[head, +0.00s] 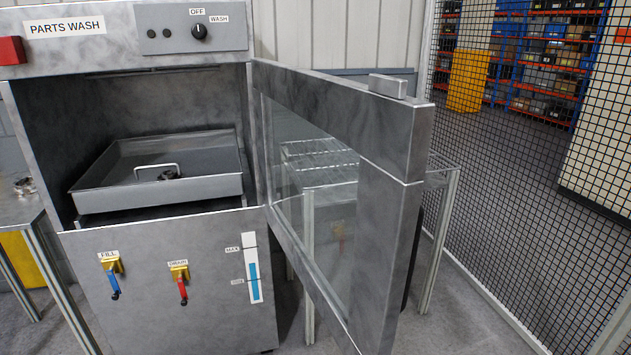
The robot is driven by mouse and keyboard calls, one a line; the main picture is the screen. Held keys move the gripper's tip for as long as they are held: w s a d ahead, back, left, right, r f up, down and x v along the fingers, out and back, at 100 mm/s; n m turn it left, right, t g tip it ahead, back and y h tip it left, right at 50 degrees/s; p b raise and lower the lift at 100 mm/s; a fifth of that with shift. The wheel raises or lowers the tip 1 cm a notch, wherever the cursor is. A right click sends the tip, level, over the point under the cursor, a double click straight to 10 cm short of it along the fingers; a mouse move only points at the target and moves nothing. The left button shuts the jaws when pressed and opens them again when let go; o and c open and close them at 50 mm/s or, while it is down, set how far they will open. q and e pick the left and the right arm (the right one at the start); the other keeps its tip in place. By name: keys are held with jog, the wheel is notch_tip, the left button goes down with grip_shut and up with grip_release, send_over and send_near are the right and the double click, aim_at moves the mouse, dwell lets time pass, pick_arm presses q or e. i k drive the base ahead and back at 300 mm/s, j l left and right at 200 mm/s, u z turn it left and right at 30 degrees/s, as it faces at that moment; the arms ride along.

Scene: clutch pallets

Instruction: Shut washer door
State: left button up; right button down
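The parts washer (160,262) is a grey metal cabinet at the left, labelled PARTS WASH. Its door (335,95) is wide open, hinged at the right side of the opening and swung out toward me. The door has a glass pane (310,185) and a small block (388,86) on its top edge near the free end. Inside the washer is a metal tray (160,195) with a small dark part (170,174) and a wire handle in it. Neither of my grippers shows in the head view.
A wire-top table (440,180) stands behind the door, partly hidden by it. A black mesh fence (510,190) runs along the right. Another table (18,215) is at the left edge. Bare floor (450,325) lies right of the door.

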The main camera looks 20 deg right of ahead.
aim_at(392, 130)
jog(key=l+u, duration=0.25)
jog(key=l, duration=0.85)
jog(key=i+l, duration=0.1)
jog(key=l, duration=0.25)
jog(key=i+l, duration=0.1)
jog(key=l, duration=0.25)
jog(key=j+u, duration=0.05)
